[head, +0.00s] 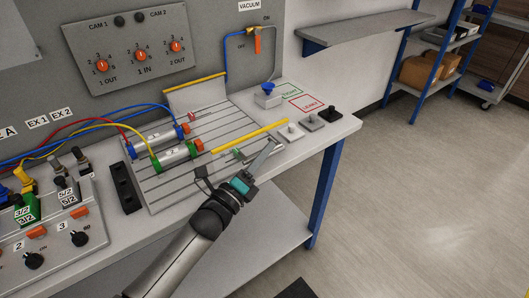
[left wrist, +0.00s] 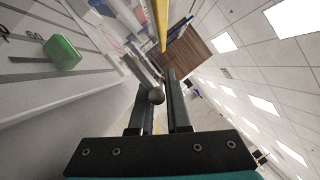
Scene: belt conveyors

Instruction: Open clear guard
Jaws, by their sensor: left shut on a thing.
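The clear guard is see-through and hard to make out; a yellow bar (head: 250,136), which seems to be its edge, lies slanted over the right part of the grooved plate. The yellow bar also shows at the top of the left wrist view (left wrist: 160,22). My left gripper (head: 269,153) reaches in at the plate's front right corner, beside the bar. My right gripper is not in view.
Two cylinders (head: 176,154) with coloured hoses lie on the grooved plate (head: 160,190). A green block (left wrist: 62,52) is close to my left gripper. Several small blocks (head: 291,131) and a blue-topped button (head: 268,91) stand to the right. A valve panel (head: 60,240) fills the left front.

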